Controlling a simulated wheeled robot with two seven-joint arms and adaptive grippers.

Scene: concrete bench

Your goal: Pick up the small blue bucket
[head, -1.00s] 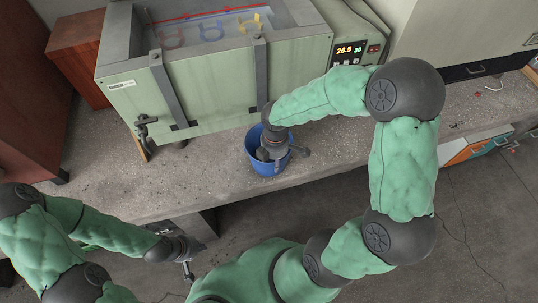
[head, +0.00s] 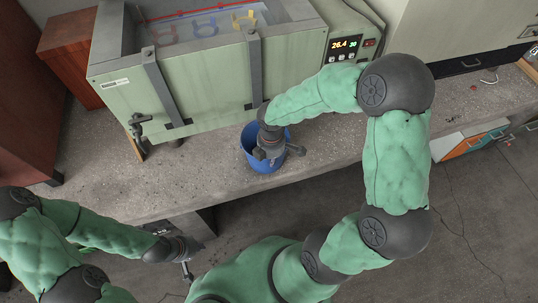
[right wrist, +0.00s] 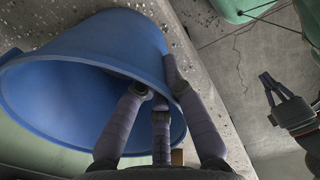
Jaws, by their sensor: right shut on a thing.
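The small blue bucket (head: 250,158) is at the bench's front edge, before the pale green water bath. It also shows in the right wrist view (right wrist: 85,55), with its open mouth toward the camera. My right gripper (head: 269,153) reaches down at the bucket's mouth and is shut on its wall. In the right wrist view, the right gripper's fingers (right wrist: 160,95) straddle the rim, some inside and one outside. The bucket's base is partly hidden, and I cannot tell whether it touches the bench. My left gripper (head: 187,269) hangs in front of the bench, apart from the bucket, with its fingers spread and empty.
The water bath (head: 205,85) with a lit display stands right behind the bucket; coloured ring shapes lie in it. A tap (head: 139,125) juts from its left front. A brown box (head: 70,50) stands at the left.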

